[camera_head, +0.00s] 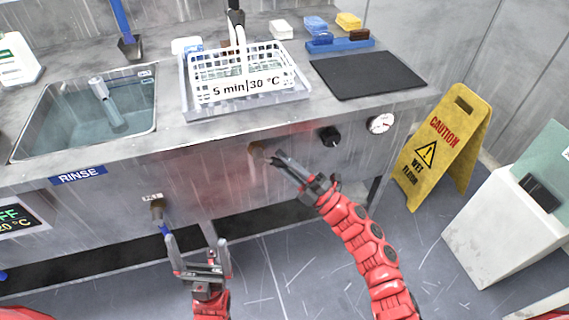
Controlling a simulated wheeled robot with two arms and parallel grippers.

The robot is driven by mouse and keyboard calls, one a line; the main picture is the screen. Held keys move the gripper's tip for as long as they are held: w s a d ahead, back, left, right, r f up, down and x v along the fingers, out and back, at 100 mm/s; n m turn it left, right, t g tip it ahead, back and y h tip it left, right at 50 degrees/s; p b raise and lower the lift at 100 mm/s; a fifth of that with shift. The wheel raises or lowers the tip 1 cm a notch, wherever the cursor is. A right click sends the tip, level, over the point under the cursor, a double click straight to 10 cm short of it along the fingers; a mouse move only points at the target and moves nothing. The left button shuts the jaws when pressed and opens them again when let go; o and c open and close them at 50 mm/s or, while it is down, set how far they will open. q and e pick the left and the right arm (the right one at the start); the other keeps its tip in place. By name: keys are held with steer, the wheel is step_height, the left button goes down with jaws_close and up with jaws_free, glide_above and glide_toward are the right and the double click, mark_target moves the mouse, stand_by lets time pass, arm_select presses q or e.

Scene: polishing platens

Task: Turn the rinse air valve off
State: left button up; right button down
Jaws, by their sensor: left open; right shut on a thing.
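A tan fitting (256,156) sits on the panel further right. My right gripper (274,158) is shut at this fitting, its fingers covering part of it. The handle position of either fitting is too small to tell. A RINSE sign (78,175) is on the counter edge at left.
A black knob (330,136) and a round gauge (381,123) are on the panel at right. Above are a sink (146,120), a white basket (205,93) and a black mat (366,75). A yellow caution sign (445,140) stands on the floor at right.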

steer(key=shift+s+a+f+m+t+h+b, duration=0.3)
steer(key=shift+a+f+m+t+h+b, duration=0.45)
steer(key=shift+m+t+h, duration=2.75)
steer(key=shift+s+a+f+m+t+h+b, duration=0.35)
steer(key=shift+a+m+t+h+b, duration=1.25)
steer(key=shift+m, duration=3.5)
steer(key=shift+s+a+f+m+t+h+b, duration=0.2)
steer(key=shift+f+m+t+h+b, duration=0.4)
steer(key=shift+m+t+h, duration=2.95)
steer(key=shift+m+g, duration=1.05)
steer(key=shift+g, duration=0.1)
steer(key=c, duration=0.7)
jaws_free()
steer(key=shift+a, duration=0.1)
steer(key=shift+c, duration=0.2)
